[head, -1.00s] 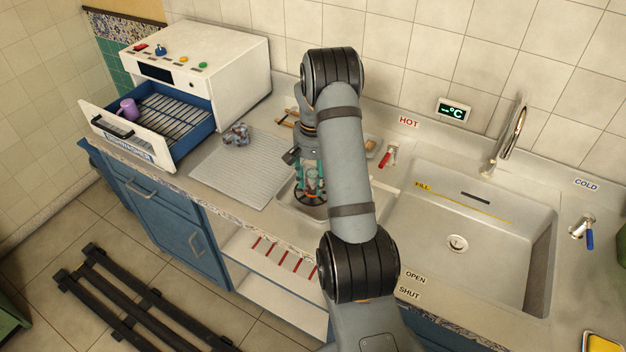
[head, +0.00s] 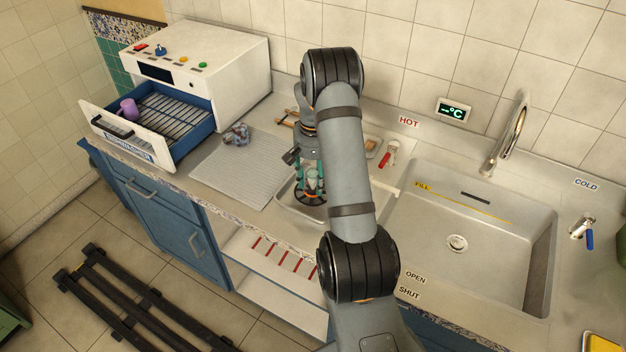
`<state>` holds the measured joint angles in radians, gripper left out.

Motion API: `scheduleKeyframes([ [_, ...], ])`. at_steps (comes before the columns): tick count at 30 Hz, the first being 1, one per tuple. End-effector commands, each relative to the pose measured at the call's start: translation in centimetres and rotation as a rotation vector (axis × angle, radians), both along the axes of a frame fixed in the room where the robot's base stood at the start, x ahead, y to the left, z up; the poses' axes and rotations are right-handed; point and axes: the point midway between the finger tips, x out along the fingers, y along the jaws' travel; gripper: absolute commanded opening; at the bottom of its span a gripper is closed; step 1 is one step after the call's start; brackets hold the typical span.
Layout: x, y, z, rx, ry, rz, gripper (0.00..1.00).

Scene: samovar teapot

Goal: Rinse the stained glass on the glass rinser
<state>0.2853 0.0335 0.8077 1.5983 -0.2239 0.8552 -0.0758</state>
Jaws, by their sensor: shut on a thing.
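My gripper (head: 313,180) points down over a small metal basin (head: 290,203), left of the large sink. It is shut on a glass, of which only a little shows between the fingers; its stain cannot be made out. A round dark rinser (head: 310,198) lies in the basin right below the fingers. I cannot tell whether the glass touches the rinser. My own arm hides the right part of the basin.
The dishwasher drawer (head: 165,118) is open and holds a purple cup (head: 129,108). The big sink (head: 470,235) is empty; a red-handled HOT tap (head: 389,153) stands behind.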

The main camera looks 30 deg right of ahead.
Motion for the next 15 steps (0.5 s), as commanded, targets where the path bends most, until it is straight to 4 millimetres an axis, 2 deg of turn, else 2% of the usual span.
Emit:
scheduleKeyframes([
  [15, -0.13, 0.04, 0.44, 0.002, 0.004, -0.001, 0.13],
])
